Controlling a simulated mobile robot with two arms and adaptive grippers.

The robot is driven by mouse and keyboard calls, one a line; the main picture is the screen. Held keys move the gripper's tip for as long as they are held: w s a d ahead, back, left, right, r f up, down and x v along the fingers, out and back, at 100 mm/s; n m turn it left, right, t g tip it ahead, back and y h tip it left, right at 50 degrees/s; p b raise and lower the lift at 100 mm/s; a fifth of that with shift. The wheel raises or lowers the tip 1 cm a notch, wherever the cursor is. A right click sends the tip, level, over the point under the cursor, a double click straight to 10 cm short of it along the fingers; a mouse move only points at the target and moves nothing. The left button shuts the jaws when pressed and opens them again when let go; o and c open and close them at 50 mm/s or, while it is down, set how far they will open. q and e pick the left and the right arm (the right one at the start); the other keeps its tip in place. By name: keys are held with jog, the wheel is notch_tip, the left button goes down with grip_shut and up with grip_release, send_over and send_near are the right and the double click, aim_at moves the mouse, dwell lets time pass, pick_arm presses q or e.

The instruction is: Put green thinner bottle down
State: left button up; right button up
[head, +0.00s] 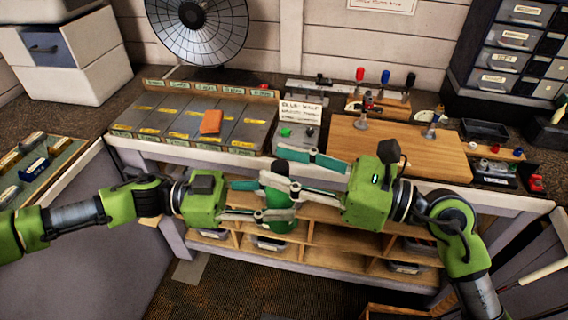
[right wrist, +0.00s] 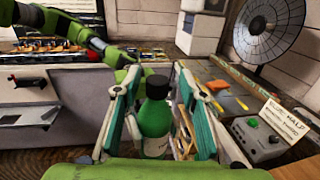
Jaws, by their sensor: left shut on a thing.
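The green thinner bottle (head: 279,224) has a dark cap and a pale label. It is upright in the air in front of the workbench. My left gripper (head: 272,200) comes from the left and is shut on the bottle. My right gripper (head: 287,182) comes from the right with its fingers spread around the bottle. In the right wrist view the bottle (right wrist: 155,122) stands between the teal fingers of my right gripper (right wrist: 157,88), with gaps on both sides. The fingers cover part of the bottle in the head view.
The workbench holds a grey sectioned tray (head: 233,133) with an orange block (head: 211,122), a "BLUE HALF" sign (head: 300,113) and a wooden board (head: 400,150). Shelves (head: 325,240) lie below the bench top. A round dish (head: 198,25) stands behind. The wooden board has bare room.

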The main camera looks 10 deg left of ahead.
jog(key=shift+a, duration=0.25)
jog(key=shift+w, duration=0.1)
grip_shut()
pick_arm(q)
jog(key=o, duration=1.2)
jog(key=shift+a, duration=0.1)
